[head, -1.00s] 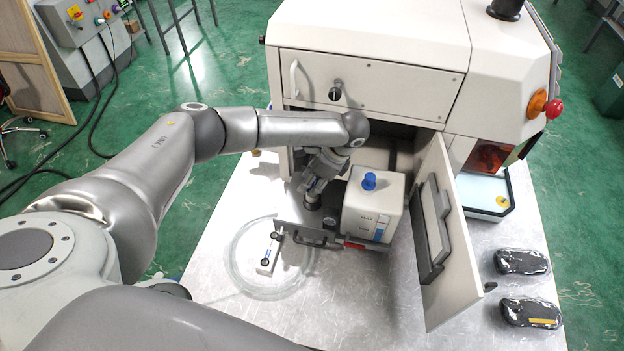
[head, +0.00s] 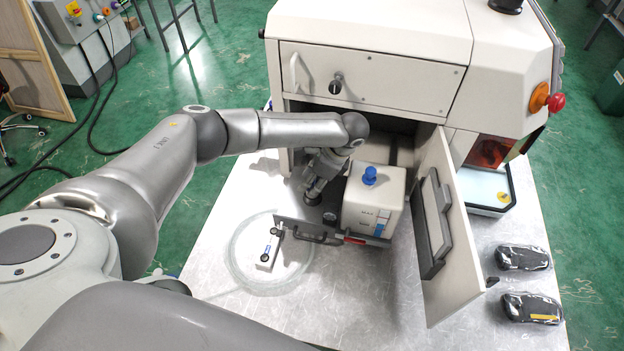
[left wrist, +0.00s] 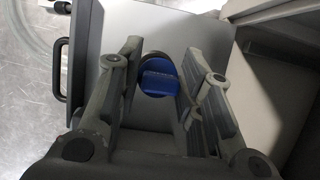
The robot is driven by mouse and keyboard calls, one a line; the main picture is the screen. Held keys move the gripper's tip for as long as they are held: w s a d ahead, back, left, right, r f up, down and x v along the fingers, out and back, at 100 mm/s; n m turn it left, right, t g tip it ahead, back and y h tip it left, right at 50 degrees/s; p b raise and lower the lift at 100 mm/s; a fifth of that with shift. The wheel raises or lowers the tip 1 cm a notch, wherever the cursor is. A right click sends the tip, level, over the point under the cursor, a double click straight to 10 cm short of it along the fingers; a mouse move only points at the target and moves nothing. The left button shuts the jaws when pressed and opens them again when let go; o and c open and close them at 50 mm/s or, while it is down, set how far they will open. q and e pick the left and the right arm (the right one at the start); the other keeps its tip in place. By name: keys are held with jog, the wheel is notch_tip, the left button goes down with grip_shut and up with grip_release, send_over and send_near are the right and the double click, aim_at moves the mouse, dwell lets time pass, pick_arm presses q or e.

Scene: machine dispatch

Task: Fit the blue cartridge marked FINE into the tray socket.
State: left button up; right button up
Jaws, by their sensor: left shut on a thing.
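A blue cartridge (left wrist: 158,78) shows between the fingers of my left gripper (left wrist: 162,88) in the left wrist view. The gripper is shut on it, and a dark round rim shows around its base. Its marking is too small to read. In the head view my left gripper (head: 314,191) points down over the left part of the pulled-out tray (head: 290,206), in front of the open compartment. The fingers and arm hide the socket, so I cannot tell how deep the cartridge sits. My right gripper is not in view.
A white box with a blue knob (head: 371,206) stands close right of my gripper. The open door (head: 447,230) bounds the right side. Two black packs (head: 523,257) lie at right.

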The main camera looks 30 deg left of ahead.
pick_arm(q)
jog(key=shift+s+d+f, duration=0.1)
jog(key=shift+s+f, duration=0.3)
jog(key=shift+f, duration=0.1)
dwell(0.5)
jog(key=shift+w+f, duration=0.1)
jog(key=shift+f, duration=0.15)
dwell(0.6)
jog(key=o, duration=1.3)
jog(key=shift+w+a, duration=0.2)
jog(key=shift+w, duration=0.1)
jog(key=shift+c, duration=0.2)
jog(key=shift+o, duration=0.9)
jog(key=shift+r, duration=0.1)
jog(key=shift+o, duration=1.1)
jog(key=shift+s+d, duration=0.1)
